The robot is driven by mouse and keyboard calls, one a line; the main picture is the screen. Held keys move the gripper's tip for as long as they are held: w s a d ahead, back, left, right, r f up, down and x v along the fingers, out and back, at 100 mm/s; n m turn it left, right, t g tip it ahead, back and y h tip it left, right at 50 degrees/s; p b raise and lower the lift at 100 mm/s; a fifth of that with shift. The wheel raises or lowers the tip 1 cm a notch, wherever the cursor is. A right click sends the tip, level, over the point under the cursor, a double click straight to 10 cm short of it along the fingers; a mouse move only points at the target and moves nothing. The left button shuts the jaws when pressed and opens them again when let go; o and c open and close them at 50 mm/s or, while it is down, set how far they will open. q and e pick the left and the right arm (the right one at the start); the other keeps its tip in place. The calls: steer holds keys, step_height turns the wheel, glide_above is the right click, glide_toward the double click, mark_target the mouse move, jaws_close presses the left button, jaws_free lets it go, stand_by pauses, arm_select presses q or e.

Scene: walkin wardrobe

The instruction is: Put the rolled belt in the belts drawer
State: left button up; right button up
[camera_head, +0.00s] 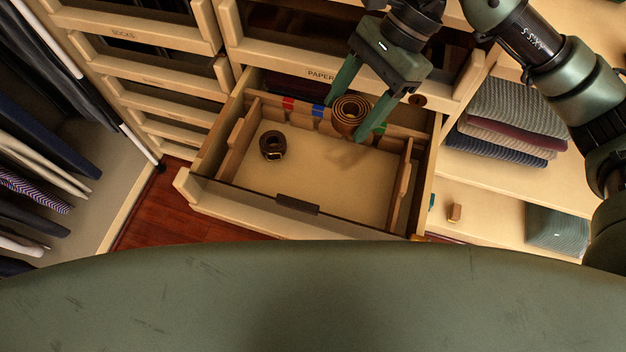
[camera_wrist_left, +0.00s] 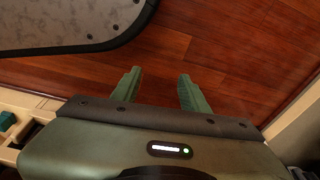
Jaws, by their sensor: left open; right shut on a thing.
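A brown rolled belt (camera_head: 351,114) is between the green fingers of my right gripper (camera_head: 354,118), which is shut on it above the back part of an open drawer (camera_head: 330,185). A second, darker rolled belt (camera_head: 272,145) lies inside this drawer at the left. The open drawer's own label cannot be read. My left gripper (camera_wrist_left: 160,90) shows in the left wrist view, open and empty above the wooden floor; it is not in the head view.
Folded clothes (camera_head: 510,115) lie on shelves at the right. The drawer's middle is clear.

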steer(key=a+f+m+t+b, duration=0.2)
steer(key=a+m+t+b, duration=0.1)
steer(key=a+m+b, duration=0.25)
steer(key=m+b, duration=0.2)
glide_above(303, 175)
steer(key=d, duration=0.2)
steer(key=shift+t+y, duration=0.4)
step_height(303, 175, down, 14)
steer(key=shift+f, duration=0.1)
step_height(303, 175, down, 5)
steer(key=shift+r+b, duration=0.15)
steer(key=shift+b, duration=0.2)
arm_select(q)
steer(key=w+r, duration=0.2)
steer(key=r, duration=0.4)
steer(key=w+r+t, duration=0.1)
steer(key=w+r, duration=0.2)
steer(key=r, duration=0.4)
steer(key=shift+w+d, duration=0.35)
steer(key=shift+d, duration=0.05)
steer(key=shift+r, duration=0.2)
arm_select(e)
steer(key=shift+f, duration=0.2)
steer(key=o, duration=1.7)
steer(key=shift+c, duration=0.2)
arm_select(q)
steer(key=shift+r, duration=0.15)
arm_select(e)
steer(key=shift+r, duration=0.1)
